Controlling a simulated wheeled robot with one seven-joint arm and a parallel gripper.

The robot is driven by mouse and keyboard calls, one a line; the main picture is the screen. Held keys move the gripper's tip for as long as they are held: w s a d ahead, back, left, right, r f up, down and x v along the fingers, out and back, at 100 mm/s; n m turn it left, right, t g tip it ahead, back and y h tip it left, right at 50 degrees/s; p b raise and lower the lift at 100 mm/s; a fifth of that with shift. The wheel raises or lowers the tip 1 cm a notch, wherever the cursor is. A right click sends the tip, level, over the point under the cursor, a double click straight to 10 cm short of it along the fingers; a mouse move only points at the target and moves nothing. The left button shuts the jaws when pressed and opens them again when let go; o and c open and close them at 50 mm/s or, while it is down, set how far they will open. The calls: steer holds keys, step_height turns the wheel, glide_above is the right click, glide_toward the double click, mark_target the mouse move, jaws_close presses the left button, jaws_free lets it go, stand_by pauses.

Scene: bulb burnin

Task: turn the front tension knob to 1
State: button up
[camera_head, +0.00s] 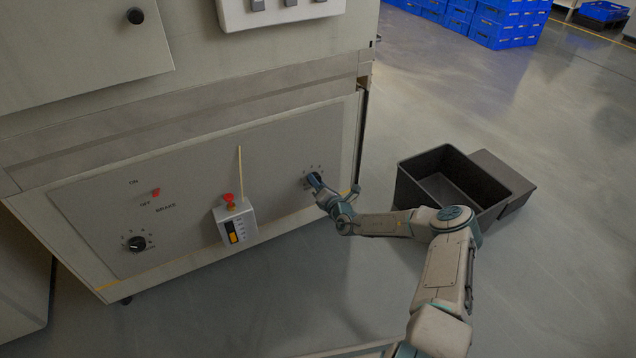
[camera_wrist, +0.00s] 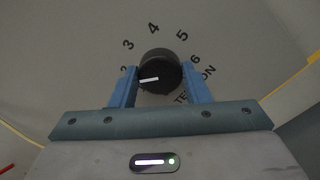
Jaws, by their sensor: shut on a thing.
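A round black knob (camera_wrist: 160,72) sits on a grey panel dial in the wrist view, with printed numbers 3 to 6 showing around it and a 2 partly covered. Its white pointer line points left and slightly down, toward just below the 2. The dial beyond that is hidden by the left finger. Part of the word TENSION shows at lower right. My gripper (camera_wrist: 159,84) is shut on this knob, one blue finger on each side. In the head view my gripper (camera_head: 317,184) is at the knob on the panel's right end, largely covering it.
Another black knob (camera_head: 136,244) is at the panel's left end. A red brake switch (camera_head: 156,192) and a small box with a red button (camera_head: 228,198) lie between. A dark open bin (camera_head: 425,190) stands on the floor right of the panel, near my arm.

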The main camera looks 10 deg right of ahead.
steer(key=shift+r+n+p, duration=0.1)
steer(key=shift+n+p, duration=4.1)
steer(key=shift+p, duration=0.5)
steer(key=o, duration=1)
steer(key=shift+c, duration=0.2)
steer(key=shift+s, duration=0.1)
steer(key=p+v, duration=0.4)
steer(key=v, duration=0.9)
steer(key=shift+s+p, duration=0.3)
